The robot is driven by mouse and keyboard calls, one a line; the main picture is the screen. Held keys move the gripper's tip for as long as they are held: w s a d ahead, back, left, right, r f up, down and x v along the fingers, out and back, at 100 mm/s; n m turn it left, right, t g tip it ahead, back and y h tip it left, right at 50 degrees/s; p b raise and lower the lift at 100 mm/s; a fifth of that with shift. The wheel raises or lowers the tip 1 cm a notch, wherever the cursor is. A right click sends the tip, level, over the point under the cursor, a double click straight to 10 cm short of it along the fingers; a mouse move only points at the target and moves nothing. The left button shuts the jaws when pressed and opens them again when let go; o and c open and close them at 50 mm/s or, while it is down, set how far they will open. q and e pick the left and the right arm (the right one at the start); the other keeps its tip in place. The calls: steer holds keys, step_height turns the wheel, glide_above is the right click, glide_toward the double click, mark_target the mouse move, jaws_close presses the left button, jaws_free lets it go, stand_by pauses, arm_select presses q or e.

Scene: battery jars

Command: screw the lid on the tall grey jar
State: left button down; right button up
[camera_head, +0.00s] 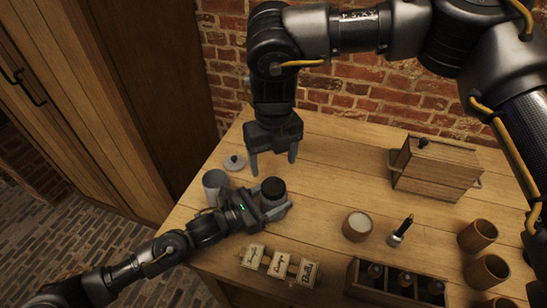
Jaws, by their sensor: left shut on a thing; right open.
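A grey cylindrical jar (213,186) stands at the table's left edge, beside my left gripper. A small grey lid with a knob (235,162) lies flat on the table behind it, apart from the jar. My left gripper (270,200) is shut on a dark round-topped jar (273,187), which stands upright to the right of the grey jar; the fingers hide part of its side. My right gripper (273,160) is open and empty, pointing down above the table, behind the dark-topped jar and to the right of the lid.
Three labelled blocks (280,264) lie at the front. A cream-topped round container (357,226), a small dark-handled tool (401,232) and wooden cups (478,236) stand to the right. A divided crate (354,282) holds dark bottles. A wooden box (436,172) stands at the back right. The centre is clear.

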mark_target(274, 186)
steer(key=shift+n, duration=0.3)
steer(key=shift+f, duration=4)
steer(key=c, duration=1)
steer(key=m, duration=0.5)
steer(key=o, duration=1.2)
steer(key=shift+c, duration=0.2)
